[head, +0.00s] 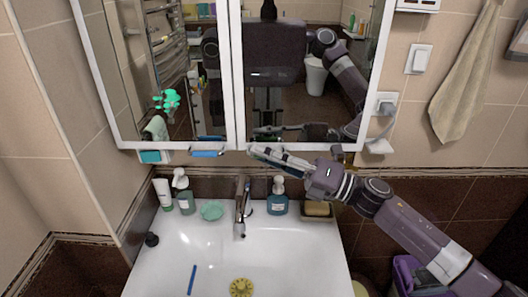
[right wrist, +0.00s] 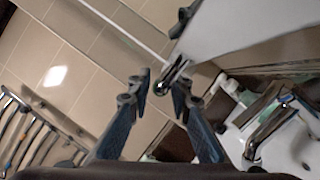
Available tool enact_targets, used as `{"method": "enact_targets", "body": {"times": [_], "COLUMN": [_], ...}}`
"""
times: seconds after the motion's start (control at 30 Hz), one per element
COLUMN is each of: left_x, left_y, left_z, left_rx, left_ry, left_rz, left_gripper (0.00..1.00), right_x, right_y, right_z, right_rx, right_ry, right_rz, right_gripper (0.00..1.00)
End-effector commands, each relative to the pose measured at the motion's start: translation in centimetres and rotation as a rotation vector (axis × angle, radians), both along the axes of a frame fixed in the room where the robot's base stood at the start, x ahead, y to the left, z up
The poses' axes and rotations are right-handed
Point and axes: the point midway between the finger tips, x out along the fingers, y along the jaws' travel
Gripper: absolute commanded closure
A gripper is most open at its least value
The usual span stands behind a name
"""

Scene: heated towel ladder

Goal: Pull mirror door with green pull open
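The mirror cabinet has a left mirror door (head: 165,75) and a right mirror door (head: 305,70), both looking closed. A teal-green pull-like piece (head: 150,156) shows below the left door, with a blue one (head: 207,153) to its right. I cannot tell for certain which piece is the green pull. My right gripper (head: 263,154) is just below the left part of the right door. Its fingers are apart in the right wrist view (right wrist: 158,95). A small metallic piece (right wrist: 170,76) shows near the fingertips; contact is unclear. My left gripper is not directly in view.
The sink (head: 215,255) lies below, with a tap (head: 242,205), a blue soap bottle (head: 278,195) and a soap dish (head: 318,208). A tube (head: 162,193) and another bottle (head: 182,190) stand at left. A towel (head: 465,75) hangs at right.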

Motion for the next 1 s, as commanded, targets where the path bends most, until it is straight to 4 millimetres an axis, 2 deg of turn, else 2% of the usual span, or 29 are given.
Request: {"method": "enact_targets", "body": {"times": [0.17,0.33,0.5,0.77,1.0], "left_x": [0.2,0.2,0.2,0.2,0.2], "left_y": [-0.1,-0.8,-1.5,-1.5,-1.0], "left_z": [0.0,0.0,-0.1,-0.2,-1.5], "left_rx": [-0.002,-0.009,-0.017,-0.017,-0.012], "left_ry": [-0.002,-0.002,-0.002,-0.002,-0.003], "left_rz": [0.002,0.003,0.003,0.000,-0.001], "left_gripper": [0.60,0.60,0.60,0.60,0.60], "right_x": [0.0,0.0,0.0,-0.1,-1.8], "right_y": [0.0,0.0,0.0,-0.1,-0.4], "right_z": [0.0,0.0,-0.1,-0.1,-0.4], "right_rx": [0.000,0.000,0.000,0.000,-0.001], "right_ry": [0.000,0.001,0.001,0.001,-0.001], "right_rz": [0.000,0.000,0.000,0.005,0.071], "right_gripper": [0.82,1.00,1.00,1.00,1.00]}}
